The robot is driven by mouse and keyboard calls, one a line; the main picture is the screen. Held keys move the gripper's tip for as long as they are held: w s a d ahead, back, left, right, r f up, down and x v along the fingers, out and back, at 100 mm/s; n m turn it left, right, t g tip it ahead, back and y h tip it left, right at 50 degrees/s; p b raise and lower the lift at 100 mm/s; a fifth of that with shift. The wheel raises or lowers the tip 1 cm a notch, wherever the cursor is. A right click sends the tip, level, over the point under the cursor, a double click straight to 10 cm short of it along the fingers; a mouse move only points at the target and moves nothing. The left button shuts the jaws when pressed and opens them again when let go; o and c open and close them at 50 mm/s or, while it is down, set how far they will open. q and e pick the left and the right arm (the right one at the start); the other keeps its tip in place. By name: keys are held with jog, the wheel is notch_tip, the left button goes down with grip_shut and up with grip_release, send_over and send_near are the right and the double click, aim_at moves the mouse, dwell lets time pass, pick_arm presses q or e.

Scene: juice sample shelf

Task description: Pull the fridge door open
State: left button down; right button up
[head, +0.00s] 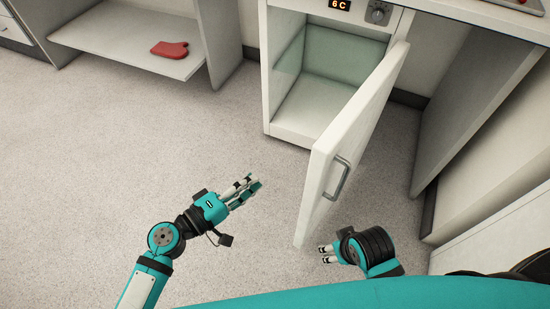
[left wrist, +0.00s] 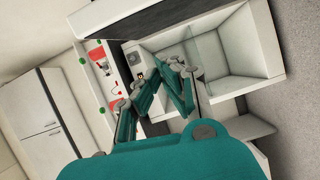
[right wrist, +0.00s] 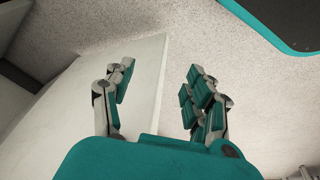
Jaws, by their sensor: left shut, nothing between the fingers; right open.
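The white fridge door (head: 345,140) stands well open in the head view, swung out toward me, with its grey bar handle (head: 338,179) on the right-hand face. The fridge's (head: 283,126) interior is visible and looks empty; it also shows in the left wrist view (left wrist: 220,62). My left gripper (head: 254,184) is shut and empty, left of the door and in front of the opening. My right gripper (head: 324,254) is open near the door's lower free end, off the handle. In the right wrist view the door's edge (right wrist: 160,85) appears between its fingers (right wrist: 160,72); contact cannot be told.
A low shelf (head: 120,45) with a red board (head: 170,49) stands at the back left. A grey panel (head: 470,100) and white cabinet (head: 500,230) limit room on the right. The floor (head: 80,150) left of the door is clear.

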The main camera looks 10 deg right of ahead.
pick_arm(q)
jog(key=w+d+r+p, duration=0.1)
jog(key=w+d, duration=0.1)
jog(key=d, duration=0.9)
jog(key=shift+r+h+p, duration=0.25)
jog(key=shift+h+p, duration=0.1)
jog(key=shift+h, duration=0.05)
pick_arm(e)
jog(key=shift+s+a+x, duration=0.1)
jog(key=shift+s+x, duration=0.1)
jog(key=shift+x, duration=1)
jog(key=shift+s+a+x, duration=0.1)
jog(key=shift+s+x, duration=0.1)
jog(key=shift+x, duration=1.05)
jog(key=shift+s, duration=0.1)
